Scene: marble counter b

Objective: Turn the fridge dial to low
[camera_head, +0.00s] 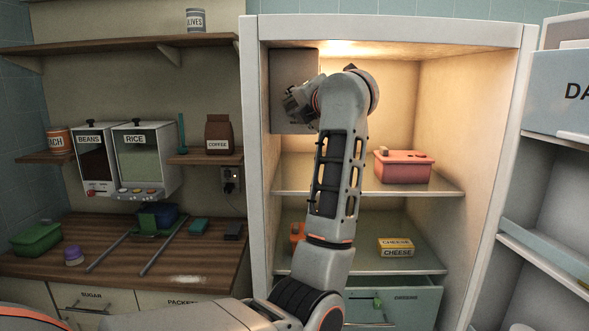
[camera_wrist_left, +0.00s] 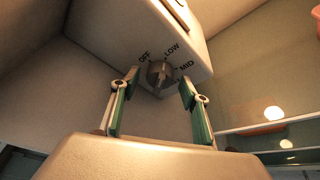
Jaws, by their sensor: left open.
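The fridge dial (camera_wrist_left: 160,73) is a small round metal knob on a pale control box (camera_wrist_left: 135,35), with OFF, LOW and MID printed around it. I cannot tell which mark it points to. In the head view the control box (camera_head: 293,72) hangs in the fridge's upper left corner, and my left gripper hides the dial. My left gripper (camera_head: 300,103) is raised in front of that box. In the left wrist view its green-padded fingers (camera_wrist_left: 160,82) are open, one on each side of the dial, with no clear contact. My right gripper is not in view.
My left arm reaches into the open fridge (camera_head: 255,150) past its shelves. A red container (camera_head: 404,169) stands on the upper shelf, and cheese packs (camera_head: 396,248) lie on the lower one. The fridge door (camera_head: 560,160) is open at right. A wooden counter (camera_head: 200,265) lies at left.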

